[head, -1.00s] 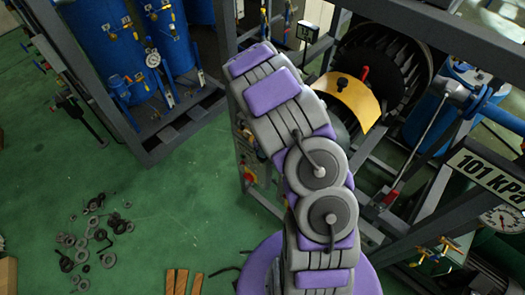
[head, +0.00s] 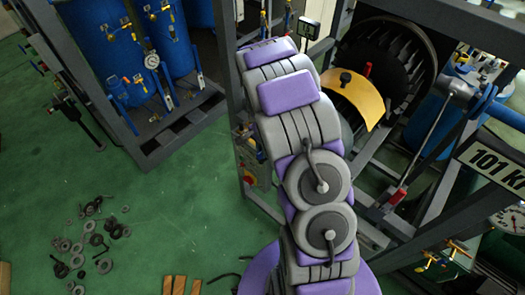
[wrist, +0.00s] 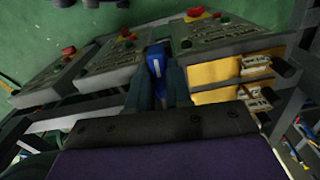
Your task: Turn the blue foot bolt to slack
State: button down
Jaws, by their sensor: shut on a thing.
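In the wrist view, a blue piece with a white mark, which looks like the blue foot bolt (wrist: 157,63), sits between the two dark fingers of my gripper (wrist: 158,78). The fingers are shut on it, one at each side. The lower part of the bolt and whatever it stands in are hidden by the fingers and my wrist. In the head view, my arm reaches up the middle of the picture, and the gripper and bolt are hidden.
Grey control boxes (wrist: 108,65) with red knobs lie just beyond the fingers, with a yellow panel (wrist: 225,72) at right. In the head view, a dark steel frame (head: 232,110) stands beside my arm. Loose grey parts (head: 85,240) lie on the green floor, otherwise mostly clear at left.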

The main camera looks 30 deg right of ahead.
jog(key=n+b, duration=0.1)
jog(key=n, duration=0.2)
jog(key=shift+w+n, duration=0.1)
jog(key=shift+n, duration=0.2)
jog(key=shift+r+n+b, duration=0.1)
jog(key=shift+n+b, duration=0.3)
jog(key=shift+n, duration=1.3)
jog(key=c, duration=1)
grip_release()
jog(key=shift+d, duration=0.1)
jog(key=shift+c, duration=0.2)
notch_tip(320, 180, up, 17)
jog(key=shift+r, duration=0.1)
